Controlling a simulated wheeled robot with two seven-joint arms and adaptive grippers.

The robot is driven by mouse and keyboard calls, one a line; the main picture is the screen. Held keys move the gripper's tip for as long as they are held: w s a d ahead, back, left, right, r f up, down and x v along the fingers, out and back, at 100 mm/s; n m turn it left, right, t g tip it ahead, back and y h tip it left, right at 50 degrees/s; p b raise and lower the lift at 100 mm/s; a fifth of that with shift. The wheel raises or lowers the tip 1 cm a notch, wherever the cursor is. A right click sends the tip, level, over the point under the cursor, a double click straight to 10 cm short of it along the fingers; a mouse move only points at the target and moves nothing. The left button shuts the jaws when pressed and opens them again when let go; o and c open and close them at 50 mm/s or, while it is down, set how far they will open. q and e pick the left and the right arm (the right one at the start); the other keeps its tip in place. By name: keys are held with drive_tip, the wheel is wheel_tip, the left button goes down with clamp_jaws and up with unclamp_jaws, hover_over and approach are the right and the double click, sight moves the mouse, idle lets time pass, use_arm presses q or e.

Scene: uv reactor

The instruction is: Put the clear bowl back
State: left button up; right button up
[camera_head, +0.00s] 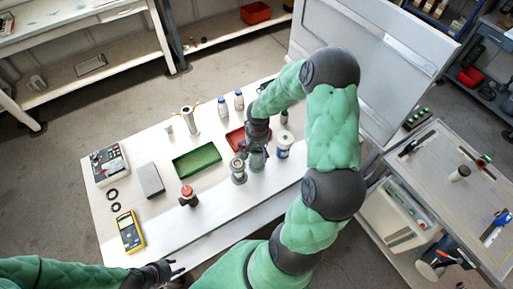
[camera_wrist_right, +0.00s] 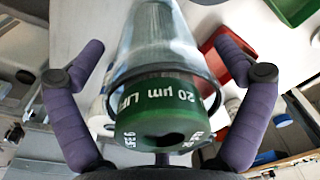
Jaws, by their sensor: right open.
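The clear bowl (camera_wrist_right: 135,48) fills the middle of the right wrist view, a see-through cylinder. A green-ended cartridge (camera_wrist_right: 165,110) marked "20 µm" shows in line with it, nearest the camera; whether it is inside the bowl is unclear. My right gripper (camera_wrist_right: 163,75) is open, its purple fingers on either side of the bowl with gaps. In the head view my right gripper (camera_head: 257,158) is low over the table's right half, and it mostly hides the bowl. My left gripper (camera_head: 172,267) is off the table's near edge, too small to read.
The white table (camera_head: 215,215) holds a green tray (camera_head: 196,161), red tray (camera_head: 235,139), metal fitting (camera_head: 238,172), white tub (camera_head: 284,146), bottles (camera_head: 222,106), yellow meter (camera_head: 129,231) and grey block (camera_head: 150,180). A cart (camera_head: 455,195) stands right.

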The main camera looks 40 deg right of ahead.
drive_tip(key=r, duration=0.8)
drive_tip(key=r+p, duration=0.1)
drive_tip(key=r, duration=0.2)
drive_tip(key=shift+s+a+r, duration=0.15)
drive_tip(key=shift+s+r, duration=0.35)
drive_tip(key=m, duration=0.2)
drive_tip(key=s+d+m+y, duration=0.1)
drive_tip(key=m, duration=0.5)
drive_tip(key=shift+s+d+y, duration=0.15)
drive_tip(key=shift+s+y, duration=0.15)
drive_tip(key=shift+s, duration=0.1)
drive_tip(key=f+m+t, duration=0.1)
drive_tip(key=m, duration=0.3)
drive_tip(key=f+m+y, duration=0.1)
drive_tip(key=f+m, duration=0.1)
drive_tip(key=m, duration=0.1)
drive_tip(key=w+d+f+m+t, duration=0.1)
drive_tip(key=m, duration=0.3)
drive_tip(key=shift+f+m+t+y, duration=0.3)
drive_tip(key=x, duration=0.5)
drive_tip(key=shift+w+a+b, duration=0.2)
drive_tip(key=shift+b, duration=0.1)
drive_tip(key=shift+c, duration=0.3)
